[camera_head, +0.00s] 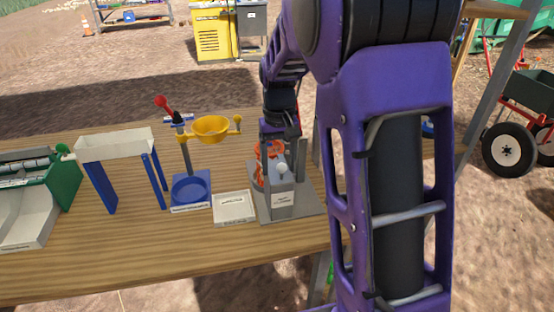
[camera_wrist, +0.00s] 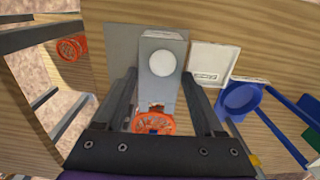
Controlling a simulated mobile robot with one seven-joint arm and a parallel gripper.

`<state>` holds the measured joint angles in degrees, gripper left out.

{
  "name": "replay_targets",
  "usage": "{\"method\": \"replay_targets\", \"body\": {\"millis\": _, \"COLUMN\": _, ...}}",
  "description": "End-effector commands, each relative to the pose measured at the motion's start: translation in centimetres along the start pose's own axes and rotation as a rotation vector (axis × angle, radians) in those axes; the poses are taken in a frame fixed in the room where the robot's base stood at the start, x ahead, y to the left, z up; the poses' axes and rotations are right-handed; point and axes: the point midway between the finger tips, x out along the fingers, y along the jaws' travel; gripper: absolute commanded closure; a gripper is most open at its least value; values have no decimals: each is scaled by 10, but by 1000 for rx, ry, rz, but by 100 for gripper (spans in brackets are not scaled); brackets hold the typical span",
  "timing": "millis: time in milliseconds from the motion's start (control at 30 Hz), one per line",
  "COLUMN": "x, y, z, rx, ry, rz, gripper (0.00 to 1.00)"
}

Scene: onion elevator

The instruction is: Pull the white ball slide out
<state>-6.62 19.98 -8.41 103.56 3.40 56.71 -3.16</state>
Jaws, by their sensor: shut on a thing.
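The white ball (camera_head: 282,168) sits on the front of a grey upright device at the right of the table. In the wrist view the white ball (camera_wrist: 162,63) is a pale disc on a light grey block (camera_wrist: 160,90). My gripper (camera_wrist: 161,76) reaches over the device, with one dark finger on each side of this block. It is shut on the block; the exact contact is hard to see. An orange wheel-like part (camera_wrist: 154,123) lies between the fingers, nearer the palm. My gripper and upper arm hide the device's top and back in the head view.
A small white tray (camera_head: 234,207) stands just left of the device. Further left are a blue stand with a yellow bowl (camera_head: 210,128), a white trough on blue legs (camera_head: 118,145) and a green box (camera_head: 65,182). The table's front strip is clear.

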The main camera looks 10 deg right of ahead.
Motion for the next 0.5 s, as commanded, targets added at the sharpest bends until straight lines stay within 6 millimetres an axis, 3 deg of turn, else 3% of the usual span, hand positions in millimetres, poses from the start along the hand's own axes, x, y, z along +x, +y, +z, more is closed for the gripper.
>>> {"method": "replay_targets", "body": {"millis": 433, "x": -1, "y": 0, "z": 9, "rx": 1, "ry": -1, "rz": 0, "gripper": 87}}
{"method": "replay_targets", "body": {"millis": 467, "x": -1, "y": 0, "z": 9, "rx": 1, "ry": -1, "rz": 0, "gripper": 25}}
{"method": "replay_targets", "body": {"millis": 500, "x": -1, "y": 0, "z": 9, "rx": 1, "ry": -1, "rz": 0, "gripper": 18}}
